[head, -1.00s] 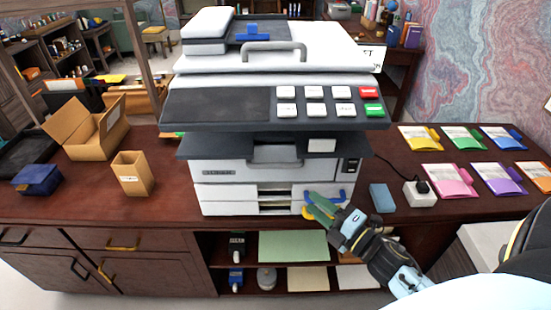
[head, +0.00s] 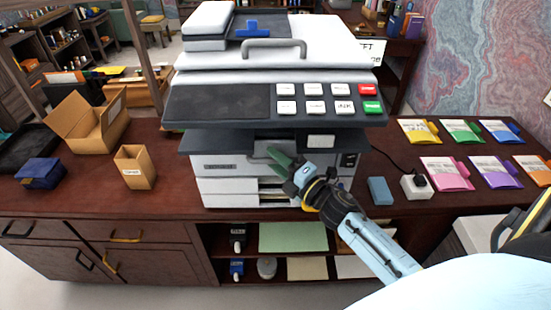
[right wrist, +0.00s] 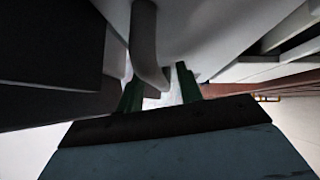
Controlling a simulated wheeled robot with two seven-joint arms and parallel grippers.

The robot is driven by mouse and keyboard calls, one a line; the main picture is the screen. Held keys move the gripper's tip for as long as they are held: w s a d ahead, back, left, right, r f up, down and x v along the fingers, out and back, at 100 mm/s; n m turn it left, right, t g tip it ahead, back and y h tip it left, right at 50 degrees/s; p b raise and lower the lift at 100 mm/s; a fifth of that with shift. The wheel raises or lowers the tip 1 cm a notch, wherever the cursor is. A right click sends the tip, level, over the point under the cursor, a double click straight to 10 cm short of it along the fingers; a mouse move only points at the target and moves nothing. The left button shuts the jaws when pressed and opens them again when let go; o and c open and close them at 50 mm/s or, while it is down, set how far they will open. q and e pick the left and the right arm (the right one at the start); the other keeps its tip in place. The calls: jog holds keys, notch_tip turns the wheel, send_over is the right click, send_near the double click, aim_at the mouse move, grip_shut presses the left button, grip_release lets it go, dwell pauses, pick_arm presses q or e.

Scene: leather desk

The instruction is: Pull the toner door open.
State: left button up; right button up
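The printer (head: 280,65) stands on the desk. The light grey front panel below its control shelf, which I take for the toner door (head: 222,168), looks shut. My right gripper (head: 271,156) is in front of this panel, close to its grey handle (head: 262,147), and covers part of it. In the right wrist view, the two green fingers (right wrist: 157,76) are apart, and a grey curved bar (right wrist: 147,45) shows between them. I cannot tell whether they touch it. My left gripper is not in view.
The dark control shelf (head: 215,105) overhangs the panel just above my right gripper. A blue block (head: 380,190) and a white box with a cable (head: 416,187) lie to the right. Cardboard boxes (head: 136,167) stand to the left. An open shelf (head: 215,235) is below.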

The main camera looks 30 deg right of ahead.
jog(key=shift+w, duration=0.2)
grip_shut()
dwell(0.3)
